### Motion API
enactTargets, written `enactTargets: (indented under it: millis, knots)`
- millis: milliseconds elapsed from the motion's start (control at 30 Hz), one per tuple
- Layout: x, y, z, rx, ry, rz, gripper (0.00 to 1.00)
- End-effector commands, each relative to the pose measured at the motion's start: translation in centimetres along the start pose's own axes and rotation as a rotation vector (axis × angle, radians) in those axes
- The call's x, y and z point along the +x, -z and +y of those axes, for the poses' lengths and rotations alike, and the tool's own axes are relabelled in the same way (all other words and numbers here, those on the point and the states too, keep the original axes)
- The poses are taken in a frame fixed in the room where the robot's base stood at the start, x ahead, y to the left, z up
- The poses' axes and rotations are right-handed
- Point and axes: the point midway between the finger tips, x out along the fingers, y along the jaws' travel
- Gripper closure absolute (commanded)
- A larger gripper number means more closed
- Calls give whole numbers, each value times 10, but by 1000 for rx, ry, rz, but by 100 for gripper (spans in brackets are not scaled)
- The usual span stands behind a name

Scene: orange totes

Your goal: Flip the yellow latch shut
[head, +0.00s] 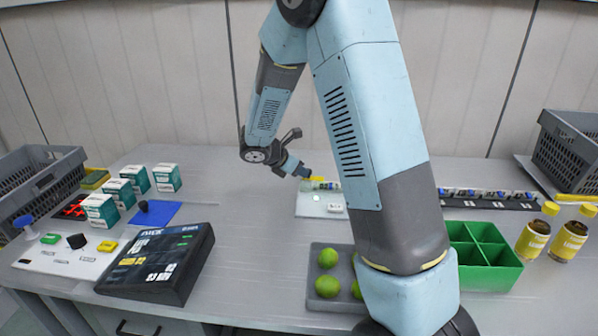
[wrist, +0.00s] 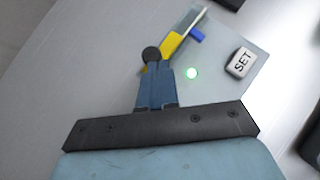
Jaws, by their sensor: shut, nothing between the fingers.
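The yellow latch (wrist: 172,46) lies on a pale board (wrist: 222,92) in the wrist view, with a pale strip running from it toward the upper right. A small blue piece (wrist: 197,35) is beside it. My gripper (wrist: 153,70) is shut and empty, its blue fingers at the latch's near end. A dark round knob (wrist: 151,54) shows at the fingertips; I cannot tell whether they touch it. In the head view my gripper (head: 306,173) is just left of the latch (head: 318,179), above the board (head: 312,206). The latch's exact angle is unclear.
A black panel (head: 160,262) and a blue mat (head: 150,214) are left.

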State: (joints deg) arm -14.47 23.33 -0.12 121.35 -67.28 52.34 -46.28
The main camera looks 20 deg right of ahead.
Motion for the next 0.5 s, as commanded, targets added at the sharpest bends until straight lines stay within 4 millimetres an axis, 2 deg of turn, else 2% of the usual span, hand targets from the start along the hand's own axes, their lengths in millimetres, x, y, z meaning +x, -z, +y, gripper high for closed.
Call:
enactTargets:
  millis: [333, 500]
  knots:
    - [-2, 2, 0, -1, 0, 0, 100]
    - [-13, 12, 1, -2, 0, 0, 100]
